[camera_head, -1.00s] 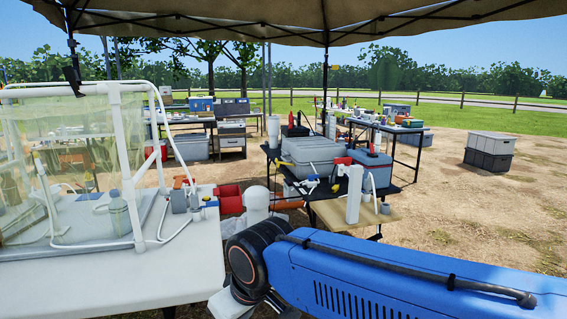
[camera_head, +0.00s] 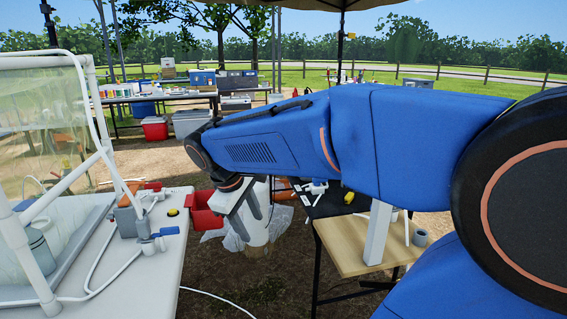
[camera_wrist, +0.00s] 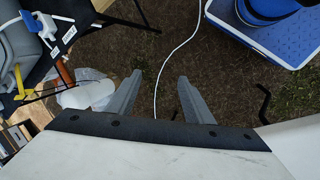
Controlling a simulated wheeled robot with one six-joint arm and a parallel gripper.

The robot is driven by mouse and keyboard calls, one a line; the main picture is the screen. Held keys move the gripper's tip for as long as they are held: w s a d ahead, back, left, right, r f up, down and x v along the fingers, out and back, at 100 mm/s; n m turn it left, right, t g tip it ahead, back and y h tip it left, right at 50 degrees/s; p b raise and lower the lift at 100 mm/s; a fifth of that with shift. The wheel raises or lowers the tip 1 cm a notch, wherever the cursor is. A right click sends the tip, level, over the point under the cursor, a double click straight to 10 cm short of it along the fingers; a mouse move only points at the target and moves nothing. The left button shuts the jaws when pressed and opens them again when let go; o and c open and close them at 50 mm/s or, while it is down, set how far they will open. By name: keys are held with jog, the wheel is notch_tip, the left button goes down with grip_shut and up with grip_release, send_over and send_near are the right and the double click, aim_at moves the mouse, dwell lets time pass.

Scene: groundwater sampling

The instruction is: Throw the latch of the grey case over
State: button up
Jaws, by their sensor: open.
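In the head view, my arm covers the part of the black table (camera_head: 328,207) where the grey case stood, so the case is hidden there. In the wrist view, part of a grey box (camera_wrist: 12,45), apparently the grey case, is cut off at the upper left edge. Its latch cannot be made out. My gripper (camera_wrist: 157,97) is open and empty, its two fingers apart above bare ground. It hangs downward in the head view (camera_head: 243,218), left of the black table, with a white cylinder behind it.
A blue-and-white valve (camera_wrist: 42,25) and a yellow tool (camera_wrist: 18,82) lie near the grey box. A white table (camera_head: 150,275) stands at left, with a red bin (camera_head: 203,212) beyond it. A wooden board (camera_head: 355,250) juts from the black table. A white hose (camera_wrist: 175,48) crosses the ground.

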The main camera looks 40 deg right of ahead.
jog(key=w+d+r+n+g+h, duration=0.1)
jog(key=w+d+n+g+h, duration=0.15)
jog(key=w+d, duration=0.6)
jog(key=w+d+r+n+g+h, duration=0.25)
jog(key=w+d, duration=0.35)
jog(key=w, duration=0.5)
jog(key=w+d+f+n+g+h, duration=0.1)
jog(key=w+d+f+g+h, duration=0.2)
jog(key=w+d, duration=0.45)
jog(key=w+d+f+n+g+h, duration=0.2)
jog(key=w+d+f+h, duration=0.15)
jog(key=w, duration=0.65)
jog(key=x, duration=1.6)
jog(key=shift+s+d, duration=0.2)
jog(key=shift+s, duration=0.15)
jog(key=shift+y, duration=0.25)
grip_shut()
